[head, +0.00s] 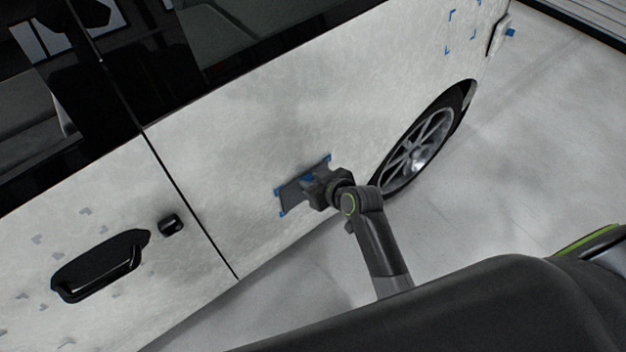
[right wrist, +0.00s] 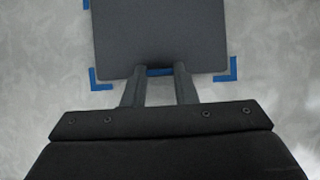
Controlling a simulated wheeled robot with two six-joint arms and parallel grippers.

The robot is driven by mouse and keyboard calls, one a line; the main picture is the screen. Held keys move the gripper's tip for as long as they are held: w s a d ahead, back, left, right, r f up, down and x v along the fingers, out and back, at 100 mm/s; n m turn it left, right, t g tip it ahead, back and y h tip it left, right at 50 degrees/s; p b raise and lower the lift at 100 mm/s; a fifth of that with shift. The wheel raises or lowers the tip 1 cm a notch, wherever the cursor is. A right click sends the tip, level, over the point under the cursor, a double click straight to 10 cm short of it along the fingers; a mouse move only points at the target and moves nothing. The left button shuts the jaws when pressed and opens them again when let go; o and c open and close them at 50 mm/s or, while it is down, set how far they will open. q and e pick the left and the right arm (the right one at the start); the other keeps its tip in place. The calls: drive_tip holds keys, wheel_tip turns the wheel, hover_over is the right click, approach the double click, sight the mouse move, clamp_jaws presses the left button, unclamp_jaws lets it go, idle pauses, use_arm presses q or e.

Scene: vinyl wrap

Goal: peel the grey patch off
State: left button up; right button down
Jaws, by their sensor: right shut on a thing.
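The grey patch (head: 291,197) is a flat dark square on the pale side panel of the vehicle, inside blue corner marks. It fills the top middle of the right wrist view (right wrist: 160,35); its far edge is cut off there. My right gripper (head: 309,180) is at the patch and hides part of it in the head view. In the right wrist view its fingertips (right wrist: 159,70) are at the patch's near edge, with a blue strip (right wrist: 160,71) between them. It is shut on the patch at this edge. My left gripper is not in view.
The vehicle's pale panel (head: 235,130) carries a black door handle (head: 98,265) at the left, with small grey patches around it. A wheel (head: 425,145) is to the right of the grey patch. Blue corner marks (head: 450,18) show at the upper right. Open floor (head: 540,130) lies at the right.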

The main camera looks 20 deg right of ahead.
drive_tip(key=shift+s+d+r+p, duration=0.1)
drive_tip(key=shift+s+d+p, duration=0.15)
drive_tip(key=shift+s+p, duration=0.3)
idle(0.4)
drive_tip(key=s+d+p, duration=0.2)
drive_tip(key=s, duration=0.4)
drive_tip(key=shift+s+d+r, duration=0.2)
drive_tip(key=shift+s, duration=0.1)
idle(0.6)
idle(0.5)
drive_tip(key=s+r+n+g+y, duration=0.1)
drive_tip(key=r+n+g+y, duration=0.1)
drive_tip(key=r, duration=1)
drive_tip(key=s+d+r+n+g+y, duration=0.1)
drive_tip(key=r+n, duration=0.4)
drive_tip(key=r, duration=0.7)
drive_tip(key=shift+s+d+g+y, duration=0.25)
drive_tip(key=shift+s+g+y, duration=0.4)
drive_tip(key=shift+y, duration=0.55)
